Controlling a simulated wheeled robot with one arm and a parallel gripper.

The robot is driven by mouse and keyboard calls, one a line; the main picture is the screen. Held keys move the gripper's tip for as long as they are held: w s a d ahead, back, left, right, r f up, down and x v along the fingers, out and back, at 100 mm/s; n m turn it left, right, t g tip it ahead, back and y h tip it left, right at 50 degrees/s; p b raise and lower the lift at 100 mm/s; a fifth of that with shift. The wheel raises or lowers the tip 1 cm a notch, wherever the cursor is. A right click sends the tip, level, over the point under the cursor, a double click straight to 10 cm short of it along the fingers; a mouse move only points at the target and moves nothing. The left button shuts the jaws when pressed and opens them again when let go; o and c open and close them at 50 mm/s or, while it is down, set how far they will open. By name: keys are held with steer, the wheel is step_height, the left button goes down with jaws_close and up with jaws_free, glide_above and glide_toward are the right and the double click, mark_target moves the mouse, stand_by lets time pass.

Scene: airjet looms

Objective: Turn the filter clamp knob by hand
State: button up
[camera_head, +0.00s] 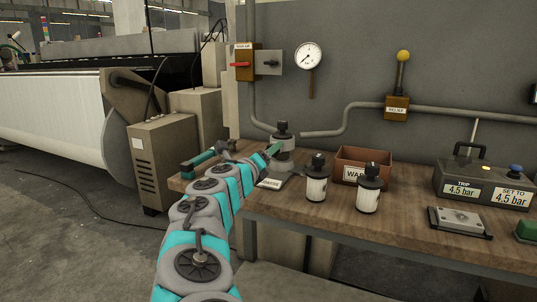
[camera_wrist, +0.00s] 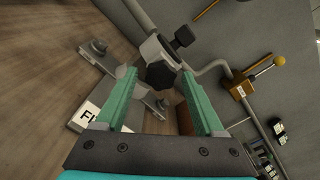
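The filter unit (camera_head: 284,143) stands at the back of the bench, pale with a black top. Its labelled base plate (camera_head: 271,183) lies in front of it. In the wrist view the unit has a dark faceted knob (camera_wrist: 161,74) facing me and a second black knob (camera_wrist: 184,37) farther off; I cannot tell for certain which is the clamp knob. My gripper (camera_wrist: 159,78) is open, with its green fingers apart on either side of the faceted knob in the picture. I see no contact. In the head view my arm partly hides the bench near the unit.
Two dark-topped canisters (camera_head: 316,182) (camera_head: 368,192) and a brown labelled box (camera_head: 362,162) stand just right of the unit. A pipe (camera_head: 345,122) runs along the wall behind. A pressure tester (camera_head: 483,184) and metal plate (camera_head: 460,219) sit farther right. Bare bench lies in front.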

steer(key=shift+s, duration=0.1)
steer(key=shift+v, duration=0.9)
